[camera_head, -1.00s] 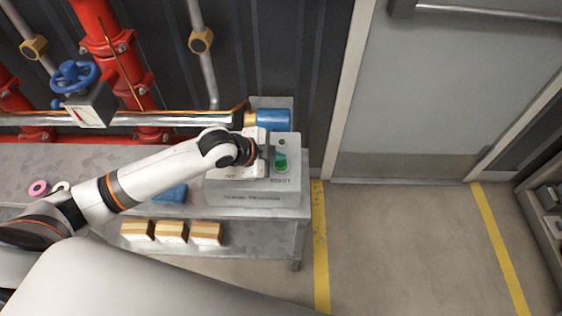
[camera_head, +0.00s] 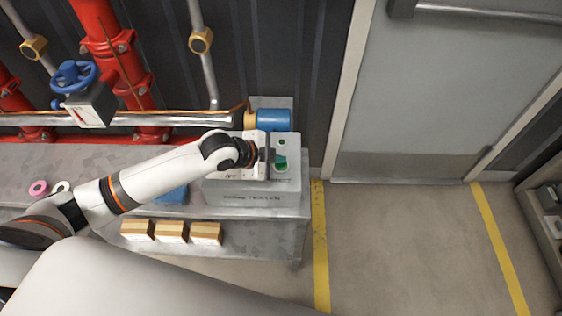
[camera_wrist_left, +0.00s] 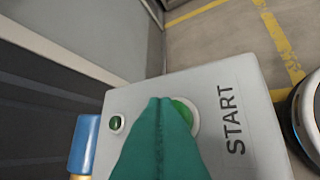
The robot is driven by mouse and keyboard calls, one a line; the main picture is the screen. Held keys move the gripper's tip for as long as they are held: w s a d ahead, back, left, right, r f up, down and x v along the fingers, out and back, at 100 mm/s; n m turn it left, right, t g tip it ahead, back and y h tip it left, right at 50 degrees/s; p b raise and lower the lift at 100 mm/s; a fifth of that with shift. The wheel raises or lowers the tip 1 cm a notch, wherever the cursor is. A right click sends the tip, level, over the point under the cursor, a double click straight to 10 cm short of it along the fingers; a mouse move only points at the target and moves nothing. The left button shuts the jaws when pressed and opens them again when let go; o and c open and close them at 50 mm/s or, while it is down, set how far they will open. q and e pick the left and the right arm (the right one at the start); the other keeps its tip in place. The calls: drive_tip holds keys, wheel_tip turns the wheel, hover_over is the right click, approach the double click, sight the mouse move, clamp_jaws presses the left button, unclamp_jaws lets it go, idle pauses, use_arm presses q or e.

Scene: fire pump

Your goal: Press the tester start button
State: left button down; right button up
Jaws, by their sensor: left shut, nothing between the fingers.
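The grey tester box (camera_head: 255,198) stands at the right end of the bench. Its round green start button (camera_head: 282,169) is on top, by the right edge. In the left wrist view the start button (camera_wrist_left: 184,112) shows beside the word START, partly hidden by my fingers. My left gripper (camera_head: 280,158) is shut and empty, its teal fingertips over the button area. In the wrist view the left gripper (camera_wrist_left: 160,104) overlaps the button's left side; I cannot tell whether it touches. My right gripper is not in view.
A small green lamp (camera_wrist_left: 116,123) is on the box top. A blue cylinder (camera_head: 273,120) lies behind the box. Red pipes (camera_head: 115,60) and a blue valve wheel (camera_head: 74,74) are at the left. Several small boxes (camera_head: 171,231) sit on the lower shelf.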

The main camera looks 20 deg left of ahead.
sight(277, 166)
use_arm(q)
drive_tip(key=shift+f, duration=0.5)
idle(0.4)
drive_tip(key=shift+r+p, duration=1)
drive_tip(key=shift+p, duration=0.05)
wheel_tip(277, 166, up, 5)
drive_tip(key=p, duration=0.5)
drive_tip(key=shift+r, duration=0.1)
idle(0.4)
